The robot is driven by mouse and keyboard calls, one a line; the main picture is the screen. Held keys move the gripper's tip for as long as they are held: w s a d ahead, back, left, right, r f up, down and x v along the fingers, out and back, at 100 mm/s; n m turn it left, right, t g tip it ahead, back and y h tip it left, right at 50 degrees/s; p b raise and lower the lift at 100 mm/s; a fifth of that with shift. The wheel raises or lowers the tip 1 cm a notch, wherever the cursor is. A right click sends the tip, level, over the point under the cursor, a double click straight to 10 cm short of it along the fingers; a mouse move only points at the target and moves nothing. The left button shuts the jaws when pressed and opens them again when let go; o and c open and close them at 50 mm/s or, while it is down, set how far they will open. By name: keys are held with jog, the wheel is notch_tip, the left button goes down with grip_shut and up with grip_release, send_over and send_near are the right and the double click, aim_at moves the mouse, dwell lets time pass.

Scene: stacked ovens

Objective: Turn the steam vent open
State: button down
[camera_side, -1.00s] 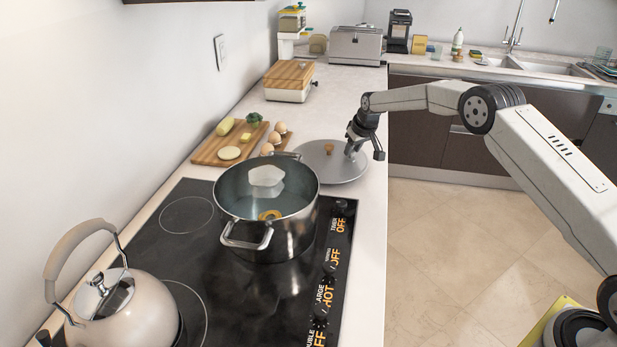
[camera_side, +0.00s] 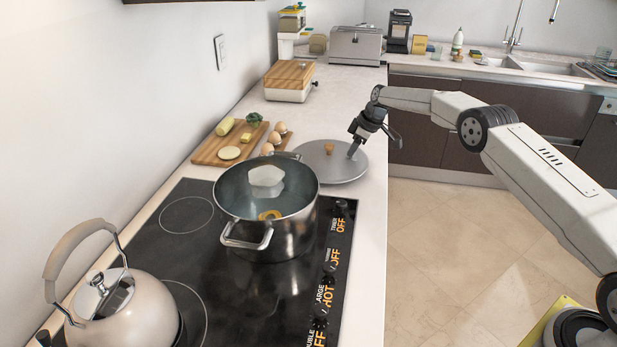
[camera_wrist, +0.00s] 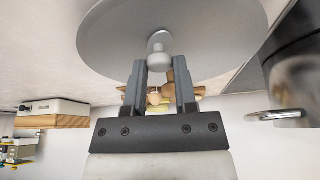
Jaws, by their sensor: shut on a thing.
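The steam vent (camera_wrist: 159,52) is a small pale grey knob on the round grey lid (camera_side: 326,166). In the wrist view the lid (camera_wrist: 100,35) fills the top. My gripper (camera_wrist: 160,64) has a finger on each side of the vent's rounded end and is shut on it. In the side view my gripper (camera_side: 353,149) reaches down at a tilt to the lid's right part, right of its wooden knob (camera_side: 329,148). The vent is too small and covered there to make out how far it is turned.
A steel pot (camera_side: 286,232) of water stands on the black cooktop (camera_side: 195,260), close in front of the lid. A kettle (camera_side: 130,308) is nearer. A cutting board (camera_side: 208,152) with food and several eggs (camera_side: 280,128) lie left of the lid. Open floor is to the right.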

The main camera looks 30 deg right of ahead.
jog(key=shift+n+g, duration=0.3)
jog(key=shift+n, duration=0.6)
jog(key=shift+c, duration=2)
grip_release()
jog(key=shift+d+r, duration=0.1)
jog(key=v, duration=0.7)
jog(key=shift+s+d+r, duration=0.15)
jog(key=shift+d+r, duration=0.05)
